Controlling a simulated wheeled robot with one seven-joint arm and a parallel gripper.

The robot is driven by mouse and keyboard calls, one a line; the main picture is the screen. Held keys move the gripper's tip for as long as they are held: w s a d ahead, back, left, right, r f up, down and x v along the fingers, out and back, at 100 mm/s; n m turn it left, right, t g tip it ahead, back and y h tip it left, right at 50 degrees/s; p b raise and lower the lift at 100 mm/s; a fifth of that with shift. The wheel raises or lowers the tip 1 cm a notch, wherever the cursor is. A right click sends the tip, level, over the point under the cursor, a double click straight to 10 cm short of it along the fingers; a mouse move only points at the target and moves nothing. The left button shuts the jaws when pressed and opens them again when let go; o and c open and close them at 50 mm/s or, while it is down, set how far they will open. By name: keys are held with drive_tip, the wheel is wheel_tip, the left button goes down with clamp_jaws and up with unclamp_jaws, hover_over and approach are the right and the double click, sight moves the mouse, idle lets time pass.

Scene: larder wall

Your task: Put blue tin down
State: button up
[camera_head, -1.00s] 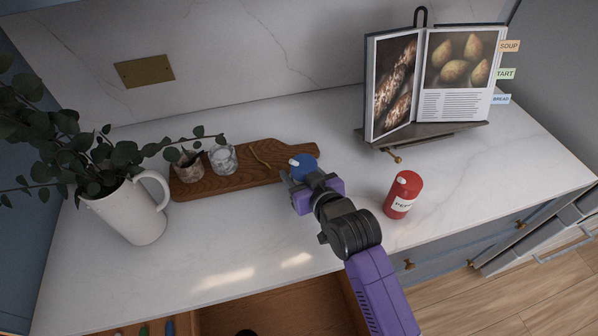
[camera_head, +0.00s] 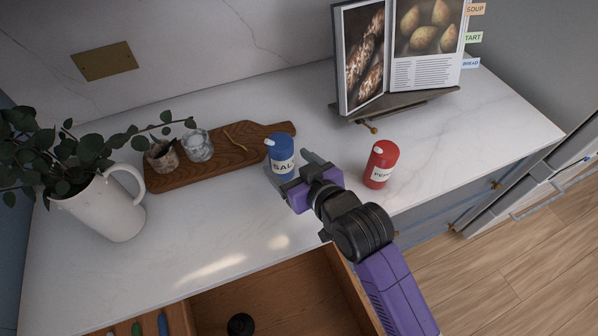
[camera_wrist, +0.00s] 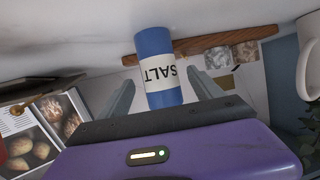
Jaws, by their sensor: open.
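The blue tin (camera_head: 282,160), labelled SALT with a white spout on top, stands upright on the white counter (camera_head: 235,215), just in front of the right end of the wooden board. My gripper (camera_head: 294,174) is open, low over the counter on the near right side of the tin. In the wrist view the tin (camera_wrist: 157,60) appears upside down, in line with the gap between the two spread fingers. Clear space shows on both sides of it. Its base is not clearly seen behind the gripper body there.
A red tin (camera_head: 381,165) stands right of my gripper. The wooden board (camera_head: 225,155) holds two small jars. A white jug (camera_head: 105,208) with leaves stands left. A cookbook (camera_head: 395,55) on a stand is behind. An open drawer (camera_head: 290,290) lies below the counter's front edge.

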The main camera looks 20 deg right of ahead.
sight(287, 163)
drive_tip(key=shift+v, duration=2.3)
drive_tip(key=shift+s, duration=0.1)
drive_tip(key=shift+h, duration=0.3)
drive_tip(key=s+f, duration=0.1)
drive_tip(key=s, duration=0.1)
drive_tip(key=s+d+f, duration=0.2)
drive_tip(key=s, duration=0.1)
drive_tip(key=shift+s, duration=0.35)
drive_tip(key=s+d+m+t+h, duration=0.1)
drive_tip(key=s+d, duration=0.2)
drive_tip(key=s, duration=1.6)
drive_tip(key=shift+s+r, duration=0.2)
drive_tip(key=shift+r, duration=0.25)
drive_tip(key=shift+o, duration=0.5)
drive_tip(key=r+v, duration=0.1)
drive_tip(key=v, duration=0.6)
drive_tip(key=shift+w+r+m+h, duration=0.2)
drive_tip(key=shift+r+m+h, duration=0.1)
drive_tip(key=shift+m, duration=0.1)
drive_tip(key=shift+a, duration=0.1)
